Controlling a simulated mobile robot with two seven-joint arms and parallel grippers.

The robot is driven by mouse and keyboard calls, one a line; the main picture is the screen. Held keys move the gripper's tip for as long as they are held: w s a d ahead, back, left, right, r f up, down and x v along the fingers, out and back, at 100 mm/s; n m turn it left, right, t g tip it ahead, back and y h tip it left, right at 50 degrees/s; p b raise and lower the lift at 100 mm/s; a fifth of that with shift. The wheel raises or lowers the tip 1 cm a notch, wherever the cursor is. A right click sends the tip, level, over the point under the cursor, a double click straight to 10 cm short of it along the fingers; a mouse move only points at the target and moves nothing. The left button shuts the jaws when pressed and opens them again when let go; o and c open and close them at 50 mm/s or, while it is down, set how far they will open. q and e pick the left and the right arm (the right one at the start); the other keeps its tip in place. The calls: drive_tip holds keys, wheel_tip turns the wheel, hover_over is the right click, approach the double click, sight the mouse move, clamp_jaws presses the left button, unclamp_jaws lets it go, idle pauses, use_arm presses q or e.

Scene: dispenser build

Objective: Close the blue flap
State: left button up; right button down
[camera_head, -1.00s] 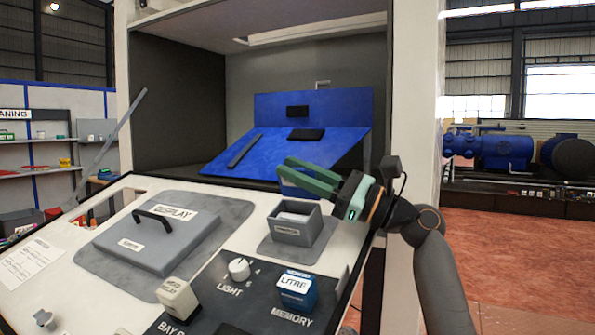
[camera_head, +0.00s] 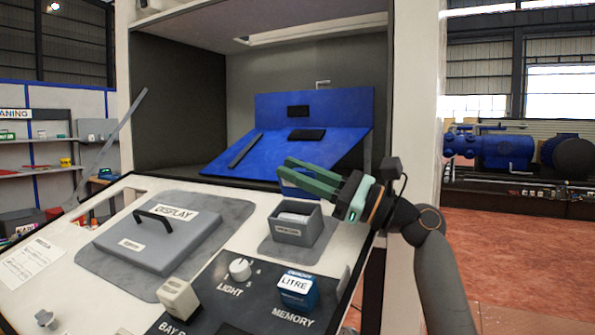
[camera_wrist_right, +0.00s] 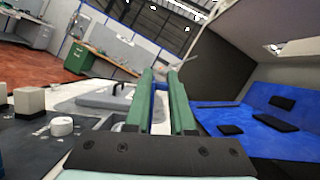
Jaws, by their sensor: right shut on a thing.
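A large blue panel (camera_head: 275,150) slopes inside the dark cabinet, in front of an upright blue panel (camera_head: 345,107). A small blue piece (camera_head: 297,184), which looks like the blue flap, shows below the sloping panel's lower edge, partly hidden by my right gripper (camera_head: 286,167). In the right wrist view, the green fingers (camera_wrist_right: 160,77) are shut with a blue strip (camera_wrist_right: 160,86) between them. The sloping blue panel (camera_wrist_right: 255,132) is at the right there. How far the flap stands open is hidden. My left gripper is not in view.
Below the cabinet is a white console with a grey display cover (camera_head: 155,240), a small grey bin (camera_head: 296,230), a light knob (camera_head: 239,268) and a blue-and-white litre block (camera_head: 297,290). A grey bar (camera_head: 112,140) slants at the left. The cabinet's white post (camera_head: 412,100) stands behind my right arm.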

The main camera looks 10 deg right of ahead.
drive_tip(key=n, duration=0.1)
drive_tip(key=n+g, duration=0.1)
drive_tip(key=s+n+p, duration=0.1)
drive_tip(key=n, duration=0.1)
drive_tip(key=shift+a+f+g, duration=0.1)
drive_tip(key=shift+a+g, duration=0.15)
drive_tip(key=shift+g, duration=0.05)
drive_tip(key=shift+s+a+f+n+g+p, duration=0.2)
drive_tip(key=shift+n+g, duration=0.15)
drive_tip(key=shift+n, duration=0.4)
drive_tip(key=shift+s+a+f+n+g+p, duration=0.1)
drive_tip(key=shift+s+f+n+g+p, duration=0.15)
drive_tip(key=shift+n, duration=0.55)
drive_tip(key=shift+s+a+f+n+g+p, duration=0.15)
drive_tip(key=shift+n+g, duration=0.25)
drive_tip(key=shift+n, duration=0.35)
drive_tip(key=shift+w, duration=0.1)
drive_tip(key=c, duration=0.8)
unclamp_jaws()
drive_tip(key=shift+c, duration=0.2)
drive_tip(key=b+v, duration=0.2)
drive_tip(key=v, duration=1)
drive_tip(key=shift+d+r, duration=0.1)
drive_tip(key=shift+d, duration=0.25)
